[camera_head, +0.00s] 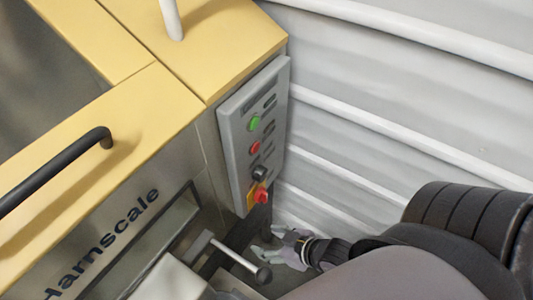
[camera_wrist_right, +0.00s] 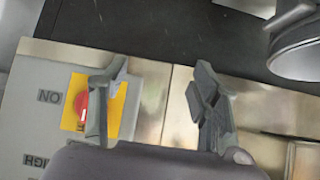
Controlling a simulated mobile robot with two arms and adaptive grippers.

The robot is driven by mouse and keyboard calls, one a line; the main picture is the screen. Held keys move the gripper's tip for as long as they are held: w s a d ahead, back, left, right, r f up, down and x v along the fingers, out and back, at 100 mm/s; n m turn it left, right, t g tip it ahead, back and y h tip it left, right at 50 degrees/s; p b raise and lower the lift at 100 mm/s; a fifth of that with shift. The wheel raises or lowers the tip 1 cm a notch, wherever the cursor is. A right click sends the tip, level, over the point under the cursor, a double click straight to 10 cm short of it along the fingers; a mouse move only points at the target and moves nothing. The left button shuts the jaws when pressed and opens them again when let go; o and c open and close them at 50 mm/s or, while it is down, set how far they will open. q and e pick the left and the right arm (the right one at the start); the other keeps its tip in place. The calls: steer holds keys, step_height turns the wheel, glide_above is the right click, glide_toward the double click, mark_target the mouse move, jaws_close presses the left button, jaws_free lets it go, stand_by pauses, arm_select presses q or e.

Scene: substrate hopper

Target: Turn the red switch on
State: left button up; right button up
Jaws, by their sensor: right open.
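The red switch (camera_head: 262,196) sits on a yellow plate at the bottom of the grey control panel (camera_head: 236,150). The red switch also shows in the right wrist view (camera_wrist_right: 81,108), at the left, with the word ON beside it. My right gripper (camera_head: 269,245) is open and empty, below the panel's lower end in the head view. In the right wrist view its fingers (camera_wrist_right: 160,80) are spread apart. The left finger overlaps the yellow plate and part of the red switch; whether it touches cannot be told. My left gripper is not in view.
The panel also carries a green button (camera_head: 254,123), a red button (camera_head: 255,147) and a black knob (camera_head: 259,173). A lever with a dark knob (camera_head: 263,274) juts out near my right gripper. A white ribbed wall (camera_head: 400,95) stands close on the right.

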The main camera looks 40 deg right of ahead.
steer(key=d+t+y, duration=0.1)
steer(key=t+y, duration=0.2)
steer(key=t, duration=0.5)
glide_toward(267, 193)
steer(key=p+x, duration=0.1)
steer(key=x, duration=0.9)
steer(key=shift+a, duration=0.1)
steer(key=shift+c, duration=0.2)
steer(key=shift+n, duration=0.3)
steer(key=c, duration=1.2)
